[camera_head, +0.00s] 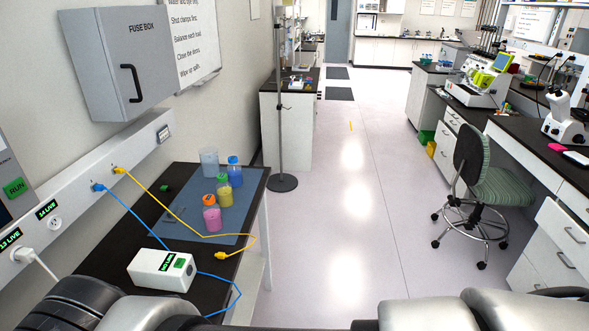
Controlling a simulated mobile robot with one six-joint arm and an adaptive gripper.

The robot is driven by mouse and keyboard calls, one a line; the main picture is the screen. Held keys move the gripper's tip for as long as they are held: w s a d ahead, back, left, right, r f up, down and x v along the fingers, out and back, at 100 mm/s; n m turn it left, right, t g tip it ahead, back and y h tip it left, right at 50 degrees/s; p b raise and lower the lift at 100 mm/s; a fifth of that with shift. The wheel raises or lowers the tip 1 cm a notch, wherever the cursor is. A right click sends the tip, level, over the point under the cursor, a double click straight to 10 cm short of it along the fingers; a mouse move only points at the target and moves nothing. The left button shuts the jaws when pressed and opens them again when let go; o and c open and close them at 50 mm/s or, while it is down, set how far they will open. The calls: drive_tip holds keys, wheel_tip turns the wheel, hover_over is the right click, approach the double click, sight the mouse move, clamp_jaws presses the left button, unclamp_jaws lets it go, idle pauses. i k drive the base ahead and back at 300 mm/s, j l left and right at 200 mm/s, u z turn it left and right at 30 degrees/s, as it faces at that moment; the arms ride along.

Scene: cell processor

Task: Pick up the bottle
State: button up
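Three small bottles stand upright on a blue mat (187,222) on the dark table at left. One bottle (211,219) has pink contents and an orange cap. Just behind it is a bottle with yellow contents (225,195) and a green cap. Farther back is a bottle with a blue cap (235,173). In this view the three partly overlap or stand close together. Grey and black parts of my own body show along the bottom edge. My gripper cannot be made out, and nothing is seen holding a bottle.
A clear beaker (209,162) stands behind the bottles. A white box (162,270) sits at the table's front. A blue cable (150,227) and a yellow cable (165,203) cross the tabletop. A fuse box (150,85) juts from the wall above.

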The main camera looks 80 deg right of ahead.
sight(234, 171)
drive_tip(key=z, duration=2.15)
drive_tip(key=i+l+u, duration=0.5)
drive_tip(key=i+l, duration=1.4)
drive_tip(key=i, duration=0.15)
